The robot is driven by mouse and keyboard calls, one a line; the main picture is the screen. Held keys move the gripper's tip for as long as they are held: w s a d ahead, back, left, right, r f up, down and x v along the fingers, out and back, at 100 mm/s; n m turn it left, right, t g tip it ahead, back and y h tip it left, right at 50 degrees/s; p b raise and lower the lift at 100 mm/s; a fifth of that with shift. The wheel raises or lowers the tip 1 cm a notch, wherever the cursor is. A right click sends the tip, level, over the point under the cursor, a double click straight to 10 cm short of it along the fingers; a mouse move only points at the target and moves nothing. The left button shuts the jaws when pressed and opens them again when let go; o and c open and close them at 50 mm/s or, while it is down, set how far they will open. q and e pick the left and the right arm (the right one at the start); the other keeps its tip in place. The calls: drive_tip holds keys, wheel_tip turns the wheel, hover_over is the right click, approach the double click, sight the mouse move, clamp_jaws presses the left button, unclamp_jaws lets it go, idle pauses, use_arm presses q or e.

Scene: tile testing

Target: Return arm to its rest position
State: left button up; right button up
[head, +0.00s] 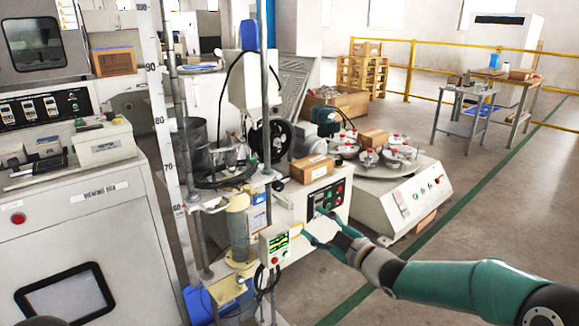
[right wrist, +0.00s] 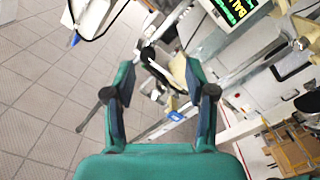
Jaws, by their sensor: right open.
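My right arm (head: 450,283) is teal and grey and reaches in from the lower right in the head view. My right gripper (head: 312,226) is in front of the white cabinet of the test machine, just right of its small control box. In the right wrist view the right gripper (right wrist: 162,88) has its two teal and dark fingers spread apart. Nothing is held between them; machine parts and tiled floor show behind.
The small control box (head: 274,245) with a lit display is close to the gripper. A white turntable machine (head: 400,205) stands beyond the arm. A large white cabinet (head: 90,235) fills the left. Open floor (head: 490,215) lies to the right, before yellow railings (head: 455,72).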

drive_tip(key=s+d+f+m+g+h+p, duration=0.15)
drive_tip(key=s+f+m+g, duration=0.35)
drive_tip(key=f, duration=0.9)
drive_tip(key=s+f+m+h, duration=0.3)
drive_tip(key=s+f, duration=0.4)
drive_tip(key=f, duration=0.6)
drive_tip(key=s+f+m+g+h, duration=0.1)
drive_tip(key=s+f+m+g, duration=0.4)
drive_tip(key=s, duration=0.7)
drive_tip(key=s+f+m+g+h, duration=0.1)
drive_tip(key=s+f+m+g, duration=0.2)
drive_tip(key=s+f, duration=0.7)
drive_tip(key=s+r+m+p, duration=0.1)
drive_tip(key=s+r+p, duration=0.1)
drive_tip(key=r+p, duration=1.7)
drive_tip(key=s+r+g+p, duration=0.1)
drive_tip(key=s+r+p, duration=0.1)
drive_tip(key=r+p, duration=1.7)
wheel_tip(320, 180, up, 3)
drive_tip(key=shift+d+r+m, duration=0.15)
drive_tip(key=shift+m, duration=0.25)
